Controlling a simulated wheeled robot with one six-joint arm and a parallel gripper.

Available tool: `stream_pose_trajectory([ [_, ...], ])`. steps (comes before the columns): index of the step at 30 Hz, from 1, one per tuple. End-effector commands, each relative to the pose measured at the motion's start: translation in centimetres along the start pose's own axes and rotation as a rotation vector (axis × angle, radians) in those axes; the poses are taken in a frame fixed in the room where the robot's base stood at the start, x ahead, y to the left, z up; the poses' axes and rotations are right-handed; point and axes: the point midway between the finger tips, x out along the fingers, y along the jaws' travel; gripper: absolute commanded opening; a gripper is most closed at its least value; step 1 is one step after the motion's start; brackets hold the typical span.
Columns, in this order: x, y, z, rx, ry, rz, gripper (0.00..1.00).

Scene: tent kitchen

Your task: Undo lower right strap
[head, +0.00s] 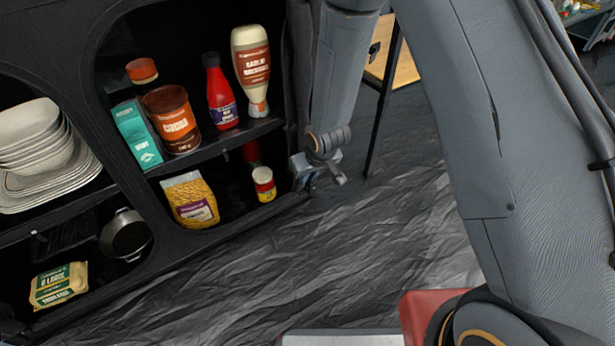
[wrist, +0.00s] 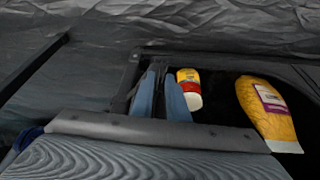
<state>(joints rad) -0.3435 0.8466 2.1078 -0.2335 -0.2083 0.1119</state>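My gripper (head: 306,178) is at the lower right corner of the black fabric shelf unit (head: 215,240), beside its right edge. In the wrist view its two blue fingers (wrist: 162,78) point at that corner with a narrow dark gap between them. I cannot tell whether anything thin is held in the gap. The lower right strap cannot be made out against the black fabric. In the head view my arm and gripper cover part of that edge.
On the lower right shelf are a yellow pasta bag (head: 190,200) and a small yellow jar with a white lid (head: 264,184), close to my gripper. Bottles, including a red one (head: 220,92), stand above. A black table leg (head: 383,105) is to the right. Dark crumpled floor (head: 270,270) lies clear in front.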

Motion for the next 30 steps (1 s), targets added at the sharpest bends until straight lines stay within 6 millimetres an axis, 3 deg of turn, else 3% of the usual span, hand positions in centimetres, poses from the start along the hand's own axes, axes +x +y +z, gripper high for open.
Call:
stream_pose_trajectory([
  [2,-0.01,0.00,0.00,0.000,0.000,0.000,0.00],
  [30,-0.02,-0.03,0.02,-0.001,0.000,0.000,0.00],
])
